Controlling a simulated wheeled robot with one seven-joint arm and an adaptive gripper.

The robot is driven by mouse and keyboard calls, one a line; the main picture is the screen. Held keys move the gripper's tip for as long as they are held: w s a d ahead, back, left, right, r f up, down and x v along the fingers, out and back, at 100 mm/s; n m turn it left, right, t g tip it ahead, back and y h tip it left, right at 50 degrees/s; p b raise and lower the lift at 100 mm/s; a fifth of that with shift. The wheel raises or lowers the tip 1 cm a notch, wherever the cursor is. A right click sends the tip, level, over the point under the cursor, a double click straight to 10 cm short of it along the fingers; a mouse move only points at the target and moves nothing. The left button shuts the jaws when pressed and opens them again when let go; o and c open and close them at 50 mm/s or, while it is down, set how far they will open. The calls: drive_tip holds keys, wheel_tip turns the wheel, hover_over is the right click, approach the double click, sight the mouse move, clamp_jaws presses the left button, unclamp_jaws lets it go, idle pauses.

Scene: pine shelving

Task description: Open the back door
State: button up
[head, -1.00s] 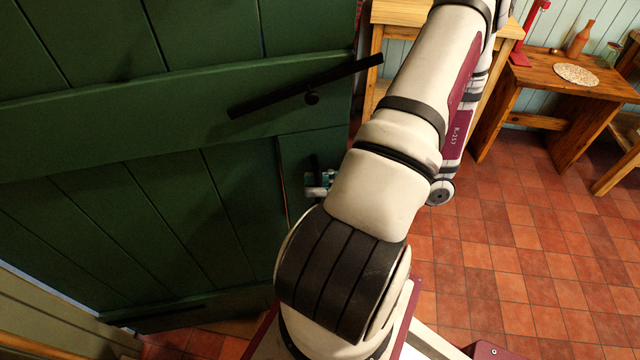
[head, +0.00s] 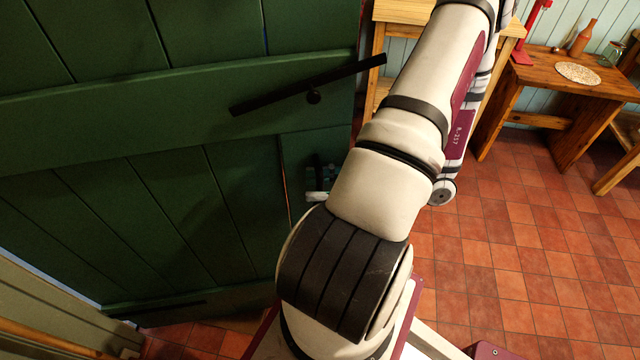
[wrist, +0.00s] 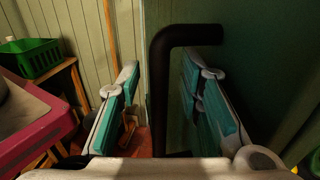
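The green plank door (head: 130,120) fills the left of the head view and the right side of the wrist view (wrist: 260,60). A black bar handle (wrist: 162,95) with a bent top stands upright in the wrist view. My gripper (wrist: 160,108) is open, with one teal-padded finger on each side of the handle. Gaps show between the handle and both pads. In the head view my gripper (head: 318,196) is small, dark and mostly hidden behind my arm, near the door's right side. A long black bar (head: 308,85) crosses the door at a slant higher up.
A wooden table (head: 545,75) with a red stand (head: 523,50), a bottle (head: 584,37) and a round mat (head: 578,73) stands at upper right. A green crate (wrist: 35,58) shows at left in the wrist view. Red floor tiles (head: 530,260) are clear on the right.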

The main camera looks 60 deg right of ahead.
drive_tip(key=v, duration=1.2)
